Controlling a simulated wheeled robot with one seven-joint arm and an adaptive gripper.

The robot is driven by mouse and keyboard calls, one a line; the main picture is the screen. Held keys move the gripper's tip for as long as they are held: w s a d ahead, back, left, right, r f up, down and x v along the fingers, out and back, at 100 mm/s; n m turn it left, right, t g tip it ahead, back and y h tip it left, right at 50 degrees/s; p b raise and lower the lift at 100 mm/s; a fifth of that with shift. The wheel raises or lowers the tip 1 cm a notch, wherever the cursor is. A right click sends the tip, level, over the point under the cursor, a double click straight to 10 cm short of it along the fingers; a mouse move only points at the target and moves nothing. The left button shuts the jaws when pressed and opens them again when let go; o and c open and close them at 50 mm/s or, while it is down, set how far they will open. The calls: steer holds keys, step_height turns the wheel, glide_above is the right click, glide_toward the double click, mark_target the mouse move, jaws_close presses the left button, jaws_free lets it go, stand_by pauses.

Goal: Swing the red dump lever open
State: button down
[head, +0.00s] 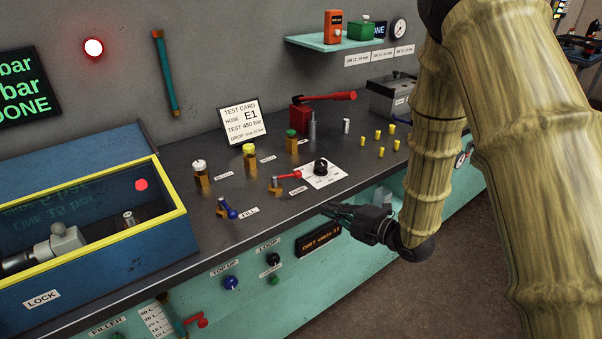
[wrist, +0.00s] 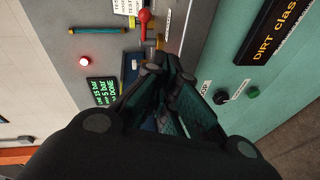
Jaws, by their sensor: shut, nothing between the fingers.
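The red lever (head: 288,176) sits on a small brass valve (head: 275,187) on the dark bench top, left of a white dial plate.
A blue-handled fill valve (head: 228,209) stands left of the lever. The black knob (head: 321,166) on its white plate is behind right. Several capped brass valves (head: 250,160) stand behind. A yellow-rimmed blue test box (head: 90,220) fills the left. A red-handled pump (head: 310,110) stands farther back.

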step_height(320, 180, up, 3)
steer(key=n+y, duration=0.1)
steer(key=n, duration=0.1)
steer(key=p, duration=0.3)
glide_toward(286, 177)
steer(key=a, duration=0.1)
steer(key=s+a, duration=0.1)
steer(key=shift+a+r, duration=0.3)
steer(key=w, duration=0.3)
steer(key=shift+a+f+p, duration=0.15)
steer(key=shift+f+p, duration=0.15)
steer(key=shift+f, duration=0.05)
steer(key=shift+w+a+f, duration=0.1)
steer(key=shift+w+f, duration=0.05)
steer(key=shift+w, duration=0.35)
